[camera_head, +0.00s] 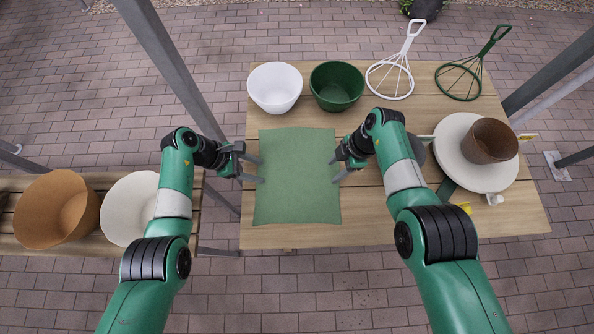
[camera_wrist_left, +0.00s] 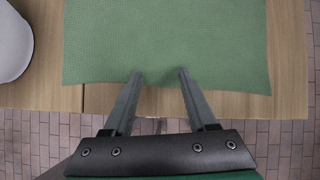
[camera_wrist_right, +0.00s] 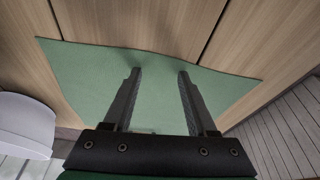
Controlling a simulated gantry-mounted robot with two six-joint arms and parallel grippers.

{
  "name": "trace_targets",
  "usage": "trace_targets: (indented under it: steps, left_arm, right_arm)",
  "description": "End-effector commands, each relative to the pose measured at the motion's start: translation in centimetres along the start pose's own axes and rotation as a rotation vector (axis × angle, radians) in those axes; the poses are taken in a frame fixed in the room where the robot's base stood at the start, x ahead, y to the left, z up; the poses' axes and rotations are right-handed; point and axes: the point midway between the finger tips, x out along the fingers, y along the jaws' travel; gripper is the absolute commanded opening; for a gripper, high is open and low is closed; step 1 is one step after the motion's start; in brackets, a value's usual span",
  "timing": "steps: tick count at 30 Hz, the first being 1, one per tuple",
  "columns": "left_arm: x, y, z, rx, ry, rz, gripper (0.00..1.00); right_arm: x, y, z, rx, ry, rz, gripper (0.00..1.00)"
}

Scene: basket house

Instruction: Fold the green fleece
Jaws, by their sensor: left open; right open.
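The green fleece (camera_head: 297,180) lies spread flat on the wooden table, a rough upright rectangle with a slightly slanted lower edge. My left gripper (camera_head: 261,170) is open and empty at the fleece's left edge. In the left wrist view its fingertips (camera_wrist_left: 160,74) overlap the edge of the fleece (camera_wrist_left: 165,40). My right gripper (camera_head: 334,172) is open and empty at the right edge. In the right wrist view its fingers (camera_wrist_right: 160,72) show in front of the fleece (camera_wrist_right: 85,75). I cannot tell whether either gripper touches the cloth.
A white bowl (camera_head: 275,86) and a green bowl (camera_head: 337,85) stand behind the fleece. A white whisk-shaped rack (camera_head: 392,76) and a green one (camera_head: 462,78) lie back right. A brown pot (camera_head: 490,141) sits on a white plate (camera_head: 450,155) at right. A brown bowl (camera_head: 62,205) stands on the left bench (camera_head: 15,183).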

Motion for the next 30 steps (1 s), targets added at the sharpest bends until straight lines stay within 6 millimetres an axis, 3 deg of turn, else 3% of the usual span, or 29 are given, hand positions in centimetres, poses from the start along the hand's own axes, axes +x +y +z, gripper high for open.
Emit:
trace_targets:
  steps: [20, 30]
  left_arm:
    - [0.25, -0.07, -0.21, -0.002, 0.001, -0.002, 0.0]
    - [0.27, -0.1, -0.25, -0.002, 0.002, -0.003, 0.0]
  right_arm:
    - [0.3, -0.07, 0.11, 0.001, -0.001, -0.002, 0.0]
    - [0.32, -0.09, 0.13, 0.001, -0.001, -0.002, 0.0]
